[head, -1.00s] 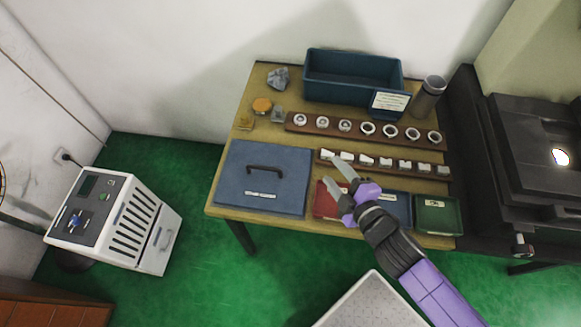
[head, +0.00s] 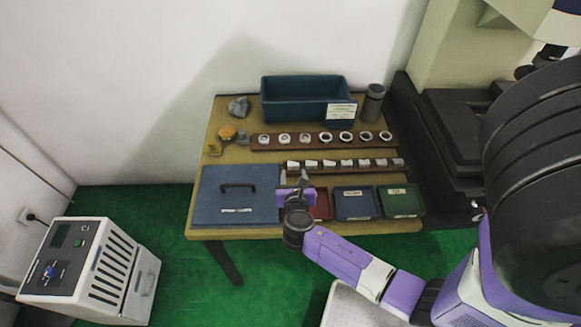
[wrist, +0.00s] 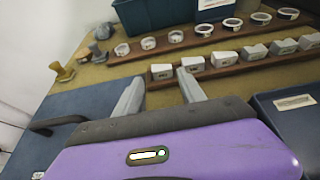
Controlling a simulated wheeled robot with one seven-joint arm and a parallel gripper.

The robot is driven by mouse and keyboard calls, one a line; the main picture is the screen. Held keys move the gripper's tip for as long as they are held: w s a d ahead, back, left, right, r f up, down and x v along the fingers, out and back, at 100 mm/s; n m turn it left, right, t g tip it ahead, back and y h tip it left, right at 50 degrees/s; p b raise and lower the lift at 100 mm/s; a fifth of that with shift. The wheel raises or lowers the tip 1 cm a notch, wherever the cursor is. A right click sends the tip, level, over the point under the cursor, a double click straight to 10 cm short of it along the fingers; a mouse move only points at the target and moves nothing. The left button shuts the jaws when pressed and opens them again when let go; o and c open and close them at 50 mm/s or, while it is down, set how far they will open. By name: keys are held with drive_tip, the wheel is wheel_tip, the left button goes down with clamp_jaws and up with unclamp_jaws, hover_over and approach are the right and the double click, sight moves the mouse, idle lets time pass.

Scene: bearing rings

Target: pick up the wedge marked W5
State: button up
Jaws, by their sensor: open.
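A row of several pale wedges (head: 346,163) sits on a brown wooden rack on the table. They also show in the wrist view, with small dark marks too blurred to read, so I cannot tell which one is W5. My gripper (head: 294,178) is open and empty, just in front of the row's left end. In the wrist view the gap between the fingertips (wrist: 160,86) faces the leftmost wedge (wrist: 162,71), which lies beyond the tips. The other wedges (wrist: 224,58) run off to the right of the fingers.
A second rack (head: 256,143) with several rings stands behind. A blue bin (head: 305,101) and a dark cylinder (head: 373,102) are at the back. A blue lidded case (head: 236,198) lies left; red (head: 321,204), blue (head: 356,204) and green (head: 401,201) trays lie in front.

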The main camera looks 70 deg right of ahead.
sight(294, 164)
drive_tip(key=x, duration=0.6)
drive_tip(key=shift+d+f, duration=0.2)
drive_tip(key=shift+d, duration=0.1)
drive_tip(key=shift+c, duration=0.5)
clamp_jaws()
